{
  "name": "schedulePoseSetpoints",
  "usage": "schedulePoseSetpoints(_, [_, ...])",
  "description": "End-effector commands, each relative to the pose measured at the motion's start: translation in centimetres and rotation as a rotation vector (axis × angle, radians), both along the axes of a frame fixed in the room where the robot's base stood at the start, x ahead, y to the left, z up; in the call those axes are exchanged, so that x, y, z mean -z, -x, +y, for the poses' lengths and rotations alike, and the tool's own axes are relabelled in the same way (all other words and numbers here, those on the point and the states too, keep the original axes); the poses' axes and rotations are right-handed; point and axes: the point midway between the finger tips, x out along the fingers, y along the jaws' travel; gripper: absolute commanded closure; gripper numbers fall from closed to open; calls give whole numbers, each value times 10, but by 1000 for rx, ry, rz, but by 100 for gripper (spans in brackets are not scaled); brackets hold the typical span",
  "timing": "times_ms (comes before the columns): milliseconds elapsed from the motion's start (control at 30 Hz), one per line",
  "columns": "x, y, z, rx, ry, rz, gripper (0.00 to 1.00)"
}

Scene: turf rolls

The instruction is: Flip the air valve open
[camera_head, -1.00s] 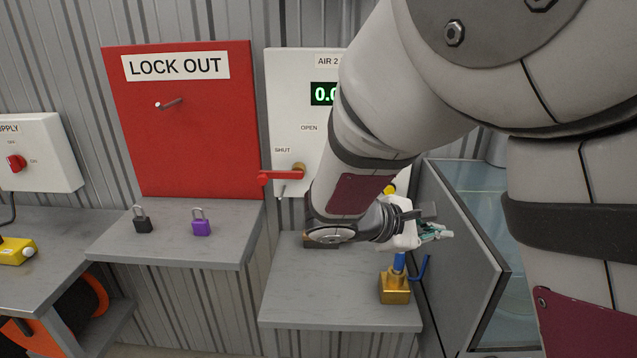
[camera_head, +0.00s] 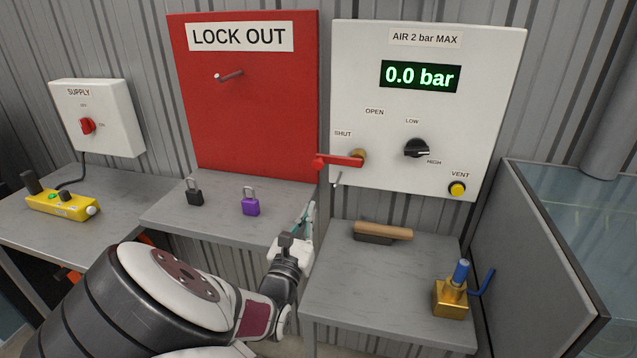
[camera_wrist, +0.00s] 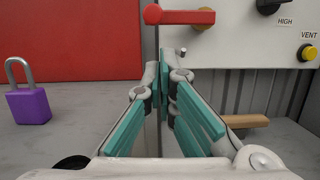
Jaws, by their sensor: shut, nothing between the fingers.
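The air valve is a red lever (camera_head: 338,161) on a brass pivot (camera_head: 358,156) at the lower left of the white AIR panel (camera_head: 470,120). The lever lies level and points left, just under the SHUT label; the OPEN label is above right of it. My gripper (camera_head: 311,208) is shut and empty, a little below and left of the lever, apart from it. In the wrist view the teal-padded fingers (camera_wrist: 164,68) meet at their tips, and the red lever (camera_wrist: 180,17) shows above them at the top edge.
The panel also has a 0.0 bar display (camera_head: 420,77), black knob (camera_head: 416,148) and yellow vent button (camera_head: 457,188). A purple padlock (camera_head: 251,201) and black padlock (camera_head: 194,192) stand on the left shelf. A wooden-handled tool (camera_head: 382,231) and brass block (camera_head: 451,297) lie on the right shelf.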

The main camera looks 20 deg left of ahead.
Motion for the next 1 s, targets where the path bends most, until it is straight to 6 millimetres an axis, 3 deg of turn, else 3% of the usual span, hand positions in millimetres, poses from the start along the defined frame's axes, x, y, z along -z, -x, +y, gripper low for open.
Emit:
schedulePoseSetpoints(133, [4,4,10,-28,21,-8,100])
schedulePoseSetpoints(533, [3,-2,9,-24,19,-7,100])
schedulePoseSetpoints(1000, [-15,-73,14,-24,18,-7,100])
